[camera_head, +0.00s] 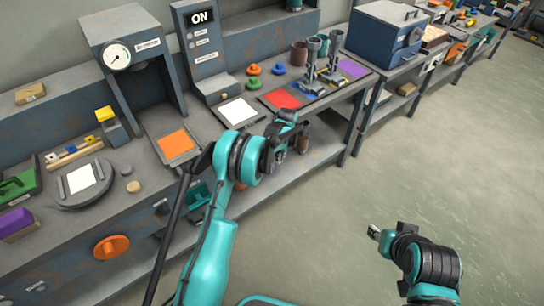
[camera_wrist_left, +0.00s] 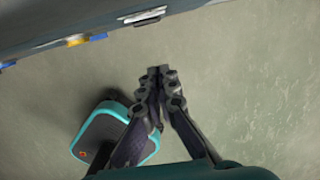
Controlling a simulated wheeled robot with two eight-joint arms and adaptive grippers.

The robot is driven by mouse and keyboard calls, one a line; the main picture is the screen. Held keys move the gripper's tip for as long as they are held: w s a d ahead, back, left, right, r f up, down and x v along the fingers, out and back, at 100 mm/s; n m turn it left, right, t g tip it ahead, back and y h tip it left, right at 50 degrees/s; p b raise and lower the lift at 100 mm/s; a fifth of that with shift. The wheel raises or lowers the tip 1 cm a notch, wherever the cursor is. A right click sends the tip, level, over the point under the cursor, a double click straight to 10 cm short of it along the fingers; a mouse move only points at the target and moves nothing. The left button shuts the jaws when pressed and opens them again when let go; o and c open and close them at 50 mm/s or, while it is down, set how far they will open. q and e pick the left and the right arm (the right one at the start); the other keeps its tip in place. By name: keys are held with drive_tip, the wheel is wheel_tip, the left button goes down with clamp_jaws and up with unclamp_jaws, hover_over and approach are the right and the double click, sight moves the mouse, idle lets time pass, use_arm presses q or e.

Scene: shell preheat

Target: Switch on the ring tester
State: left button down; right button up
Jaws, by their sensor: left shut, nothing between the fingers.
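A tall grey-blue control unit (camera_head: 200,62) stands at the back of the bench in the head view. Its top display (camera_head: 202,17) reads ON. Small labelled controls sit below the display, too small to read. A press-like frame with a round dial gauge (camera_head: 117,56) stands to its left. I cannot read which unit is the ring tester. My left gripper (camera_head: 277,158) is by the bench's front edge, apart from the control unit. In the left wrist view the left gripper (camera_wrist_left: 158,72) is shut and empty above the floor. My right gripper (camera_head: 374,232) is over the floor, its fingers too small to judge.
The bench holds a white sheet (camera_head: 238,111), an orange plate (camera_head: 176,143), a red plate (camera_head: 283,99) and upright metal fixtures (camera_head: 312,62). A blue box (camera_head: 385,38) stands farther right. The floor (camera_head: 440,150) at right is clear.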

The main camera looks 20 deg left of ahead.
use_arm(q)
wheel_tip(320, 180, up, 9)
drive_tip(key=s+d+p, duration=0.1)
drive_tip(key=d+p, duration=0.1)
drive_tip(key=p, duration=0.1)
drive_tip(key=shift+s, duration=0.15)
drive_tip(key=s+a+r+n+t, duration=0.1)
drive_tip(key=s+r+n, duration=0.55)
drive_tip(key=r, duration=0.35)
drive_tip(key=s+a+r+n+t, duration=0.1)
drive_tip(key=s+r+n+t, duration=0.1)
drive_tip(key=s+r+n, duration=0.6)
drive_tip(key=s+r+n+t+h, duration=0.1)
drive_tip(key=s+r+n+t, duration=0.1)
drive_tip(key=s+n, duration=0.9)
drive_tip(key=s+t, duration=0.1)
drive_tip(key=s, duration=0.8)
drive_tip(key=shift+s+a+r, duration=0.15)
drive_tip(key=shift+s, duration=0.15)
